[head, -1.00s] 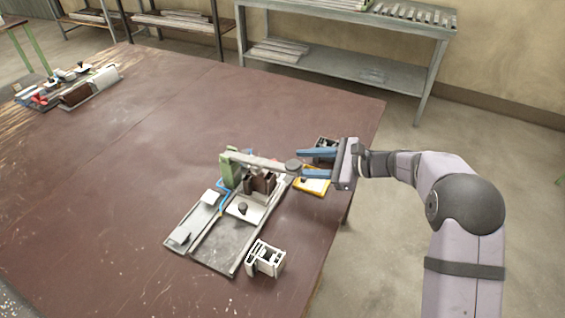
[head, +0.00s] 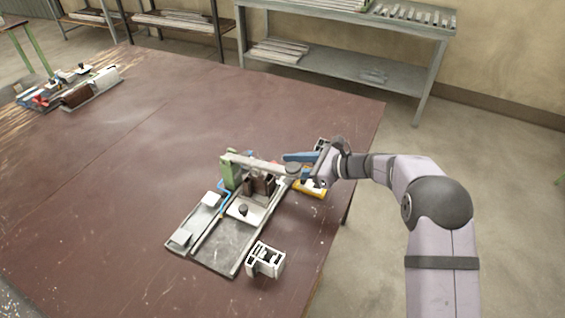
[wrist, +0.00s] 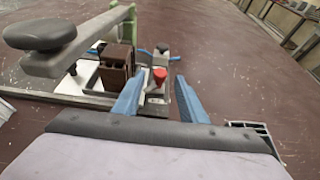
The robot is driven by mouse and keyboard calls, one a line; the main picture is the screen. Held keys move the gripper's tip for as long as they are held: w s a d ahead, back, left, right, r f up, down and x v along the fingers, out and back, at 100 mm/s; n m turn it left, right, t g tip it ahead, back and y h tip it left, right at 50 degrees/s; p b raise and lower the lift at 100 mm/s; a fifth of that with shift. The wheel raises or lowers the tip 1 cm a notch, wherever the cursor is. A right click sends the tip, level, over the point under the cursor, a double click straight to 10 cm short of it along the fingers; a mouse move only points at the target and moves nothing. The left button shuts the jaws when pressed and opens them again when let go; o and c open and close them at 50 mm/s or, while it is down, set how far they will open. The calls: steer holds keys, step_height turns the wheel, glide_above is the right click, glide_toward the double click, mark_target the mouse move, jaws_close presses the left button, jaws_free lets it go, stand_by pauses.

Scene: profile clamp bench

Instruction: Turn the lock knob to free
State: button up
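A red knob (wrist: 159,75) stands on a pale block in the wrist view; I take it for the lock knob, though no lock or free mark is readable. It shows between my gripper's two blue fingers, but I cannot tell whether it lies beyond their tips. I do not make it out in the head view. My gripper (head: 288,163) is open and empty at the right end of the clamp fixture (head: 222,255). The clamp's lever arm (head: 255,163) runs from a green post (head: 230,172) to a black oval knob (wrist: 39,33), close by my gripper.
Brown blocks (wrist: 116,66) stand under the lever. A small black knob (head: 243,208) sits on the fixture's white plate.

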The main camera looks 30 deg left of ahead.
steer(key=shift+x, duration=1.2)
steer(key=shift+c, duration=0.7)
jaws_close()
steer(key=shift+w, duration=0.1)
steer(key=shift+w+a+r+n+g+b, duration=0.15)
steer(key=shift+n+g+b, duration=0.1)
steer(key=shift+n+g, duration=0.35)
steer(key=shift+w+d+f+n+g+b, duration=0.1)
steer(key=shift+w+n+g+b, duration=0.1)
steer(key=shift+n+g, duration=0.35)
steer(key=shift+g, duration=0.25)
steer(key=shift+r+n+g+b, duration=0.15)
steer(key=shift+n+g+b, duration=0.25)
steer(key=shift+n+b, duration=0.05)
